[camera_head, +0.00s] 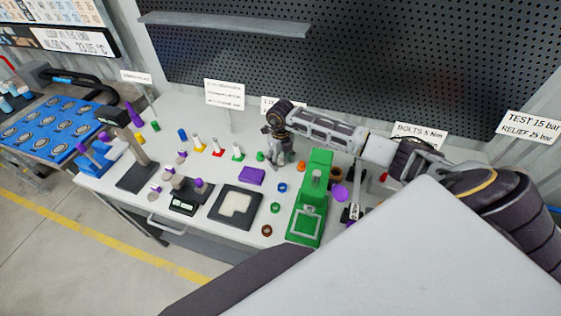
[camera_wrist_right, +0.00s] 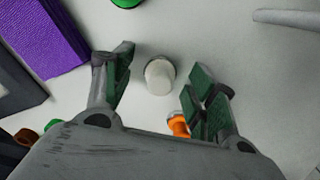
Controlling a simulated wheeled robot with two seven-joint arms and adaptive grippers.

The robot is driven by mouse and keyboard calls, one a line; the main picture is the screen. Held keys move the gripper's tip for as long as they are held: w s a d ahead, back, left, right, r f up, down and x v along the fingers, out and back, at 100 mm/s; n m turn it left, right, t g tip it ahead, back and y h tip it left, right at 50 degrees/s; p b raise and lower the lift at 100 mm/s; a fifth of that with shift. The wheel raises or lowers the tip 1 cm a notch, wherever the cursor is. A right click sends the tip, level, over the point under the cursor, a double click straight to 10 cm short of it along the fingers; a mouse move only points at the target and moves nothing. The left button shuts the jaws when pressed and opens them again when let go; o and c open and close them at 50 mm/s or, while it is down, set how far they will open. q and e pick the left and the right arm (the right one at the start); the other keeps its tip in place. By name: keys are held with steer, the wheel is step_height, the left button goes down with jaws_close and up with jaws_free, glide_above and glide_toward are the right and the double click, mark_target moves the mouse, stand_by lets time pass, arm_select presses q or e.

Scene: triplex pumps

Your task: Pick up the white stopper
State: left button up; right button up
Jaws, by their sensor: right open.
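The white stopper (camera_wrist_right: 160,76) stands on the pale bench top in the right wrist view, seen from above as a short round piece. My right gripper (camera_wrist_right: 161,84) is open, with one green-padded finger on each side of the stopper and a gap on both sides. In the head view my right gripper (camera_head: 281,158) points down at the bench, left of the green press. I cannot make out the stopper there; the gripper probably covers it. My left gripper is not in view.
A purple block (camera_head: 251,176) lies left of the gripper, and a green press (camera_head: 309,205) stands close on its right. An orange piece (camera_wrist_right: 178,125) lies near the right finger. Small coloured cones (camera_head: 217,149) stand farther left. Bare bench shows beyond the stopper.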

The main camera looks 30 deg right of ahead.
mark_target(281, 158)
stand_by(0.3)
steer(key=c, duration=1.1)
steer(key=shift+r, duration=0.1)
steer(key=shift+c, duration=0.2)
steer(key=shift+r+b, duration=0.9)
steer(key=shift+r, duration=4.05)
steer(key=o, duration=0.4)
steer(key=c, duration=0.3)
